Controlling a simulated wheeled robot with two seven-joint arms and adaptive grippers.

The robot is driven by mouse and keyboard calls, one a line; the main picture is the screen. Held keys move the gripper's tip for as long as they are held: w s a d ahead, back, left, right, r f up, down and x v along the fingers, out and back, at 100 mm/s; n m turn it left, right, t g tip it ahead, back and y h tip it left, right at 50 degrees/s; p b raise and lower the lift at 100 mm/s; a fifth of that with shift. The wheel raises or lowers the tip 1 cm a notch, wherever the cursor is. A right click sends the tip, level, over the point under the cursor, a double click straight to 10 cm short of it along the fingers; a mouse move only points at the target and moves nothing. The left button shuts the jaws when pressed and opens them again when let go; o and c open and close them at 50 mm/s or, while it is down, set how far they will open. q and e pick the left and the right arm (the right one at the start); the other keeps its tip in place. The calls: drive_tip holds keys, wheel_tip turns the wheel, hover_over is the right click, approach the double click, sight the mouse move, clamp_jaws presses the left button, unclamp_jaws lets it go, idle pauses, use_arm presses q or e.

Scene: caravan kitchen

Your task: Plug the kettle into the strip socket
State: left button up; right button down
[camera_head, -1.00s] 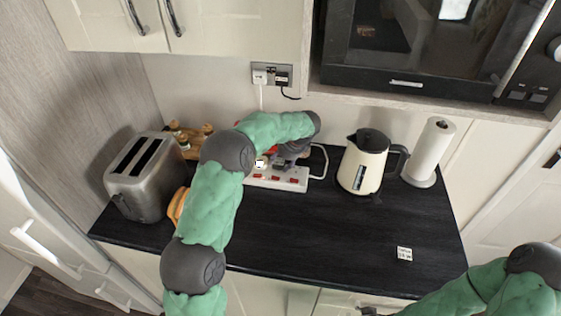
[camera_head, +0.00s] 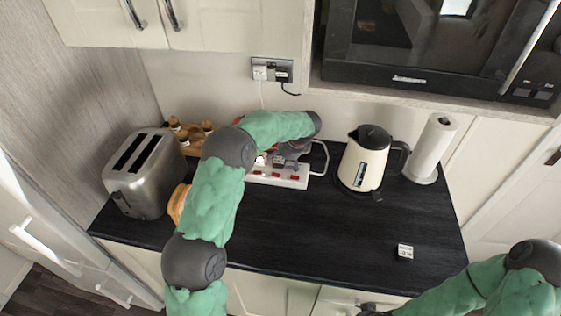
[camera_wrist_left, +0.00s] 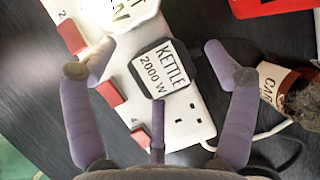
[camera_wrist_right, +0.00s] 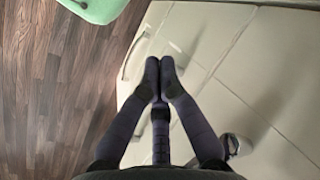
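The white power strip (camera_head: 292,182) with red switches lies on the counter below the wall outlet. In the left wrist view, a dark plug labelled "KETTLE 2000 W" (camera_wrist_left: 160,68) sits over a position on the strip (camera_wrist_left: 190,118), beside an empty socket. Whether it is fully seated I cannot tell. My left gripper (camera_wrist_left: 160,78) is open, its fingers spread around the plug, with gaps at both sides. The head view mostly hides this hand (camera_head: 287,160) behind its arm. The cream kettle (camera_head: 358,168) stands upright right of the strip. My right gripper (camera_wrist_right: 160,78) is shut and empty by the cabinet fronts.
Another white labelled plug (camera_wrist_left: 118,12) sits on the strip. A small jar (camera_wrist_left: 275,80) stands close to my left fingers. A toaster (camera_head: 145,175) is at left, a paper towel roll (camera_head: 431,148) at right. A small label card (camera_head: 404,251) lies on the otherwise clear front right counter.

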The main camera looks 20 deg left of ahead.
use_arm(q)
drive_tip(key=shift+r, duration=0.1)
drive_tip(key=v, duration=0.7)
drive_tip(key=shift+d+r, duration=0.15)
idle(0.4)
